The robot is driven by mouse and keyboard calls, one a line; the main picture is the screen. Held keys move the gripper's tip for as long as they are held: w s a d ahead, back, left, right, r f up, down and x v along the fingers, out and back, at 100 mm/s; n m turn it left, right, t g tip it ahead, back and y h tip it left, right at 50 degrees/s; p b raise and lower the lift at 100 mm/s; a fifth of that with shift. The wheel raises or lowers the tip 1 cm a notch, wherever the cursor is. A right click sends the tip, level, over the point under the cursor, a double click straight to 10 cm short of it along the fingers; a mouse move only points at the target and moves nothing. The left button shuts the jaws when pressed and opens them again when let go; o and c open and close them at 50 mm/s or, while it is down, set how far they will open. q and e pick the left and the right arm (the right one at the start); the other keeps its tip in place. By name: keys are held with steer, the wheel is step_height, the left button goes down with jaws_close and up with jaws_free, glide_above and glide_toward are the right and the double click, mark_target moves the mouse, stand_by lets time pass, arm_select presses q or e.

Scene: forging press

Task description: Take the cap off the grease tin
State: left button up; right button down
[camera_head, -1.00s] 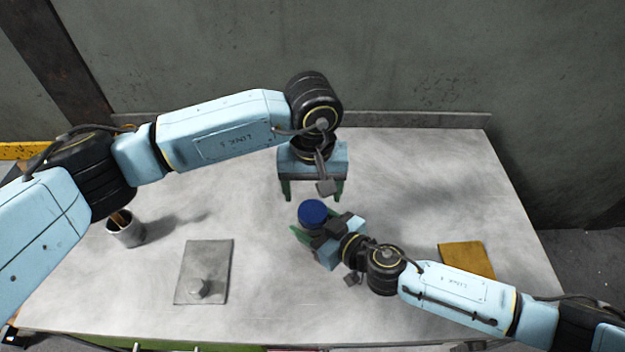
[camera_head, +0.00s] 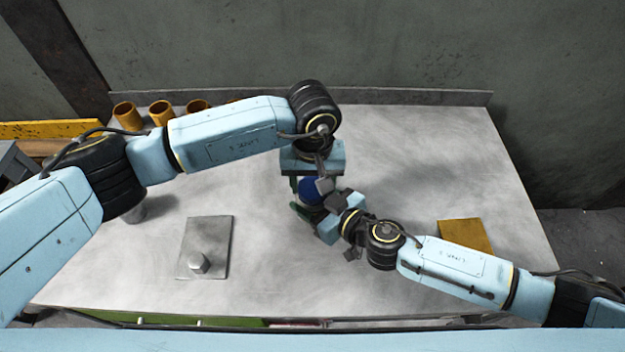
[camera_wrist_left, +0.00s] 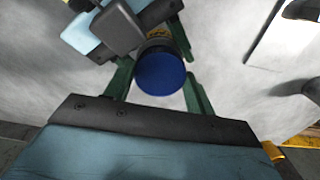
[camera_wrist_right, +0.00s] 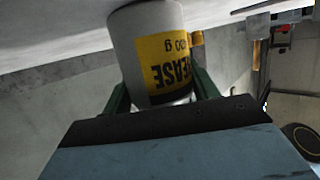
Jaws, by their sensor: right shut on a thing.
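The grease tin is a pale can with a yellow label that reads upside down in the right wrist view (camera_wrist_right: 155,35). My right gripper (camera_wrist_right: 160,90) is shut on its body and holds it from the side. The dark blue round cap (camera_head: 311,190) is on the tin. In the left wrist view the cap (camera_wrist_left: 160,74) sits between the green fingers of my left gripper (camera_wrist_left: 157,85). Those fingers are open, with a gap showing on each side of the cap. In the head view the two grippers partly hide the cap and tin.
A grey plate with a bolt-like knob (camera_head: 205,235) lies left of the grippers. A mustard-coloured pad (camera_head: 465,236) lies at the right. Several yellow cups (camera_head: 161,112) stand at the back left. The table (camera_head: 420,150) is clear at the back right.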

arm_select(q)
steer(key=shift+c, duration=1.1)
steer(key=n, duration=0.3)
steer(key=shift+n, duration=0.3)
steer(key=n, duration=1.3)
steer(key=o, duration=1.1)
steer(key=shift+r, duration=0.1)
